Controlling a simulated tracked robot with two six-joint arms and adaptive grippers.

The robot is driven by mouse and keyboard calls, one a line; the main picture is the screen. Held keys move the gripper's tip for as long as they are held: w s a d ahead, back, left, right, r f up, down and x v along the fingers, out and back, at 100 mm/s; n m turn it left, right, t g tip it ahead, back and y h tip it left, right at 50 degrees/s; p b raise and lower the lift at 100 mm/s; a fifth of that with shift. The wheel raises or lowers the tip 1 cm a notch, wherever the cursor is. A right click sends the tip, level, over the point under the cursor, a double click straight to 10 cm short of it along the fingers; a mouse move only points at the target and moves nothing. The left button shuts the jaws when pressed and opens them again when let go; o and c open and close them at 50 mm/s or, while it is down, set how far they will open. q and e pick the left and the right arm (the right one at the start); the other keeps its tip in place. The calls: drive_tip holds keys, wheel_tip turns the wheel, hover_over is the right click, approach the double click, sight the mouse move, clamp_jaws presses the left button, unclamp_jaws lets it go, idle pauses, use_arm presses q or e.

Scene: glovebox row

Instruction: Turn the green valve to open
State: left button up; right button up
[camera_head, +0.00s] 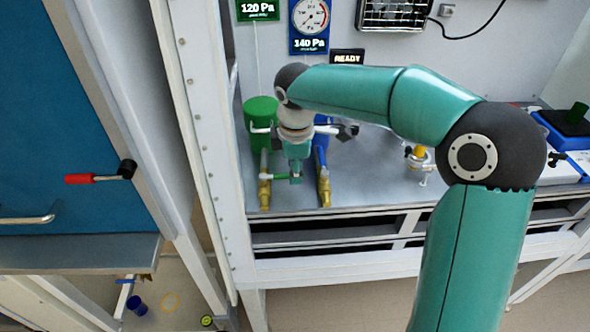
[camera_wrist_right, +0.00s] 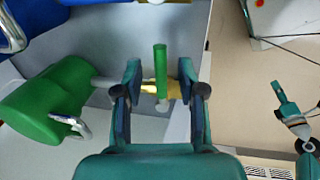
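The green valve's lever (camera_head: 278,178) sits on a brass body (camera_head: 265,194) at the front end of the pipe from the green canister (camera_head: 262,110). The lever lies crosswise to that pipe. In the right wrist view the green lever (camera_wrist_right: 161,70) shows between the two fingers of my right gripper (camera_wrist_right: 161,88), with gaps on both sides. That gripper is open, low over the valve, and it also shows in the head view (camera_head: 295,178). A teal arm end, seemingly my left gripper (camera_wrist_right: 286,100), shows small at the right of the wrist view; its fingers are unclear.
A second brass valve (camera_head: 324,190) stands just right, on the pipe of a blue canister (camera_head: 320,152), partly hidden by my arm. A white frame post (camera_head: 200,130) stands left of the bench. A small yellow-topped fixture (camera_head: 419,157) stands farther right. Bare bench lies between (camera_head: 375,180).

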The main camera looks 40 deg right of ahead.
drive_tip(key=shift+w+d+f, duration=0.1)
drive_tip(key=shift+f, duration=0.45)
clamp_jaws()
